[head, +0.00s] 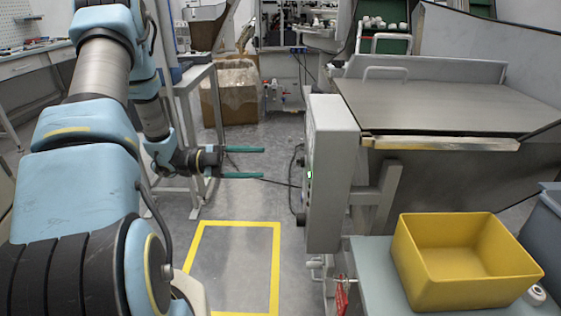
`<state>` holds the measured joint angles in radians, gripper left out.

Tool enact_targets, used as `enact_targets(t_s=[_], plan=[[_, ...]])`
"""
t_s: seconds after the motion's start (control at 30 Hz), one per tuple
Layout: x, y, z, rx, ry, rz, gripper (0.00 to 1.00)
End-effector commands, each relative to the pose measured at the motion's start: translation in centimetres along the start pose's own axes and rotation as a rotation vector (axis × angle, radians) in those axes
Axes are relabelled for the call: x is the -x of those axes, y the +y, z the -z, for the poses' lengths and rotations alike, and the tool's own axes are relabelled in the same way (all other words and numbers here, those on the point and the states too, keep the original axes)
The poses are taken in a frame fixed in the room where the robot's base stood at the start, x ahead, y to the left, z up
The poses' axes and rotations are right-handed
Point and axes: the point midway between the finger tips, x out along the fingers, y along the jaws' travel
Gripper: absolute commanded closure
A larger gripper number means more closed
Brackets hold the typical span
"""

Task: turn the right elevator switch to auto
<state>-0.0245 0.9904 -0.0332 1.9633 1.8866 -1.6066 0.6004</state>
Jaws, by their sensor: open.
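A grey control box (334,178) stands upright right of the picture's middle. Its narrow left face carries the controls and shows at a steep angle, with a small green light (310,174) on it. I cannot pick out the right elevator switch or its setting from this angle. My gripper (263,162) is open and empty, with its two green fingers pointing right toward that face. A gap of free air lies between the fingertips and the box, and the gripper touches nothing.
A yellow bin (465,262) sits on a pale table below the box at the right. A metal hopper (450,105) is behind the box. Dark cables hang beside its left face. A cardboard box (231,92) stands farther back. The floor inside the yellow marking (277,262) is clear.

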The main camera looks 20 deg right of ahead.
Motion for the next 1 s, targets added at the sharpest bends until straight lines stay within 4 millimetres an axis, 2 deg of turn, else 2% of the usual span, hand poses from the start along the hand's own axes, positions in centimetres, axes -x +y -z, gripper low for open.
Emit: enact_targets(t_s=[0.3,0.5,0.7,0.97,1.0], plan=[[-5.7,-0.1,0.2,0.003,0.001,-0.002,0.33],[-8.7,-0.1,0.1,0.003,-0.002,-0.001,0.33],[-10.0,-0.1,0.0,0.002,-0.004,0.0,0.33],[-10.1,0.0,-0.1,0.002,-0.005,0.0,0.33],[-10.1,0.0,-0.1,0.002,-0.005,0.0,0.35]])
